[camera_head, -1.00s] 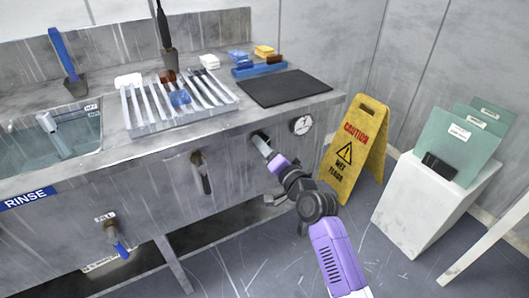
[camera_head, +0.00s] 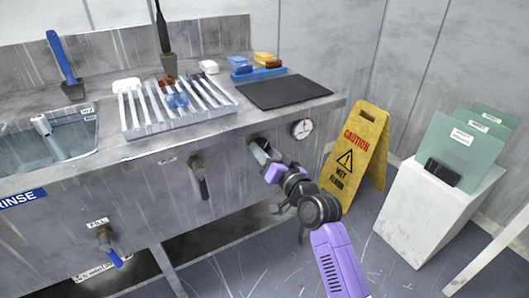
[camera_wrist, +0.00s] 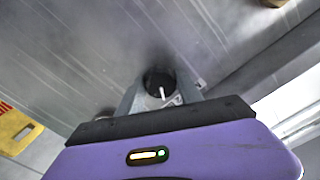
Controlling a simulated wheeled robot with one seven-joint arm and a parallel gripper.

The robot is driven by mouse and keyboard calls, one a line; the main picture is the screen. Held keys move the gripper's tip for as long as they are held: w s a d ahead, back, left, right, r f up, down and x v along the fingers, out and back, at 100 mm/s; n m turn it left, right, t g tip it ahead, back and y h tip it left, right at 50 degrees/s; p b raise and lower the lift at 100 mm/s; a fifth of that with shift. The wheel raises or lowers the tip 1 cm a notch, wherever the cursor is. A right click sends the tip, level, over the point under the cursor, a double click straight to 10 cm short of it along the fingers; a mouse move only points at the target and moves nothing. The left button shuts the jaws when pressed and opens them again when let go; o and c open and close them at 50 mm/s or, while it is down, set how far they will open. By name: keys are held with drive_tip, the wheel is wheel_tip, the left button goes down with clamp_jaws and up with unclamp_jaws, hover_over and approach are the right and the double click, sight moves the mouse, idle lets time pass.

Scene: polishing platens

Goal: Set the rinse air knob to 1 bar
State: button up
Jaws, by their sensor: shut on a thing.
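The rinse air knob (camera_wrist: 158,79) is a dark round knob with a white pointer bar, on the sink's grey front panel. In the wrist view it sits between the two grey fingers of my gripper (camera_wrist: 160,92), which is shut on its sides. In the head view my gripper (camera_head: 263,151) reaches the panel below the counter's right part and mostly covers the knob. A round white pressure gauge (camera_head: 303,129) is on the panel just up and right of the knob. Its needle shows, but its scale is too small to read.
A yellow caution sign (camera_head: 357,155) stands on the floor right of my gripper. A tap with a dark handle (camera_head: 199,178) and a blue-handled fill tap (camera_head: 108,243) stick out of the panel to the left. A white stand (camera_head: 425,205) with green plates is at the right.

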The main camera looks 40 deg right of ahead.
drive_tip(key=shift+f, duration=0.15)
drive_tip(key=o, duration=1.4)
drive_tip(key=shift+c, duration=0.2)
drive_tip(key=shift+s, duration=0.1)
drive_tip(key=p+v, duration=0.1)
drive_tip(key=v, duration=0.6)
drive_tip(key=shift+s, duration=0.3)
drive_tip(key=shift+a, duration=0.1)
